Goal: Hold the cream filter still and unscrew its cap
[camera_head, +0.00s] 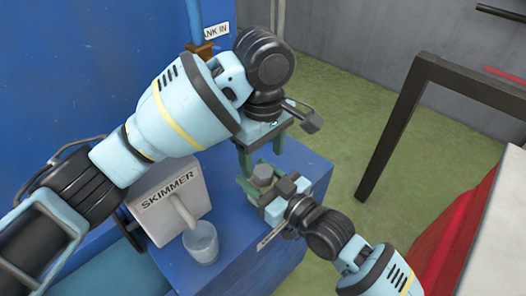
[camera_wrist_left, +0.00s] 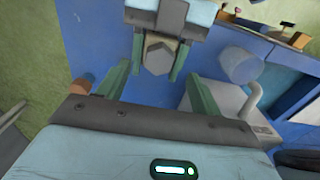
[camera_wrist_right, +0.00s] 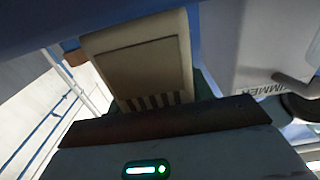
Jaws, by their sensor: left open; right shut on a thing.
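The cream filter (camera_wrist_right: 140,70) shows in the right wrist view as a boxy body with a row of slots. My right gripper (camera_head: 265,184) is shut on it at the blue ledge. A grey, many-sided cap (camera_head: 262,172) faces up between the right fingers; it also shows in the left wrist view (camera_wrist_left: 158,54). My left gripper (camera_head: 261,158) is above the cap, pointing down. Its green fingers are apart with nothing between them, and the cap lies just beyond their tips. Most of the filter's body is hidden in the head view.
A grey box marked SKIMMER (camera_head: 168,205) and a clear cup (camera_head: 201,243) stand left on the blue ledge (camera_head: 235,255). A blue pipe with a copper fitting (camera_head: 200,50) runs behind my left arm. A dark frame (camera_head: 395,130) stands at the right over green floor.

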